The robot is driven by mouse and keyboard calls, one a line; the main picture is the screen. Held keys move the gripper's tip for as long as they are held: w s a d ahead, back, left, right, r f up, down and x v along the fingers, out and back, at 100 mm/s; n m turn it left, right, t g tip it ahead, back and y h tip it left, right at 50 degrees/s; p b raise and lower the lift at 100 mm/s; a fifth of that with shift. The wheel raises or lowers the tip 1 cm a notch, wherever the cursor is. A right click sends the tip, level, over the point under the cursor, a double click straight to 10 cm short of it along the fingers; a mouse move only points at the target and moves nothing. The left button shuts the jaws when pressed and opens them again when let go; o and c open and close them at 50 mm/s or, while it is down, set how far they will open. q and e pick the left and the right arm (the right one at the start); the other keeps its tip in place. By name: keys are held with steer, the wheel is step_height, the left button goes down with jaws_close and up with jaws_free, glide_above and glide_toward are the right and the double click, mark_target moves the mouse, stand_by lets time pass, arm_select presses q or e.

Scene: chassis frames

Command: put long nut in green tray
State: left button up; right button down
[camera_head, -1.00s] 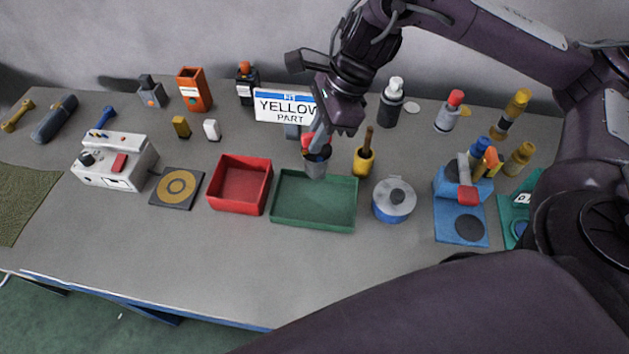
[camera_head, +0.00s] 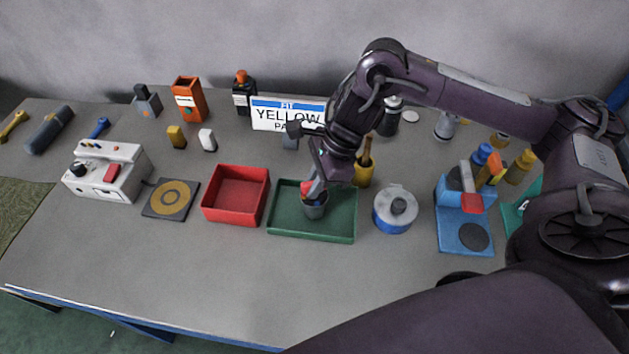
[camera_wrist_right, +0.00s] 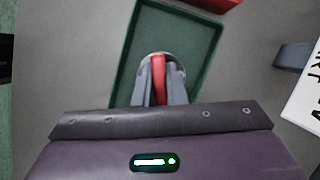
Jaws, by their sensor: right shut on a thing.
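The green tray (camera_head: 285,228) lies on the table, right of the red tray; it also shows in the wrist view (camera_wrist_right: 127,62). My right gripper (camera_head: 313,188) reaches down over it. Its fingers are shut on the red part of a grey, cup-like piece (camera_head: 316,209). In the wrist view the red part (camera_wrist_right: 158,75) is between the fingertips, with a round grey rim around it. The piece is within the tray's outline; I cannot tell whether it touches the floor. I cannot make out for sure which object is the long nut. My left gripper is not in view.
A red tray (camera_head: 235,210) stands left of the green one, a blue-and-grey round pot (camera_head: 394,213) right of it. A yellow cup (camera_head: 363,174) and a YELLOW PART sign (camera_head: 288,114) stand behind. The table front is clear.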

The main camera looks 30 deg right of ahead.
steer(key=shift+f, duration=0.1)
steer(key=c, duration=1.5)
jaws_free()
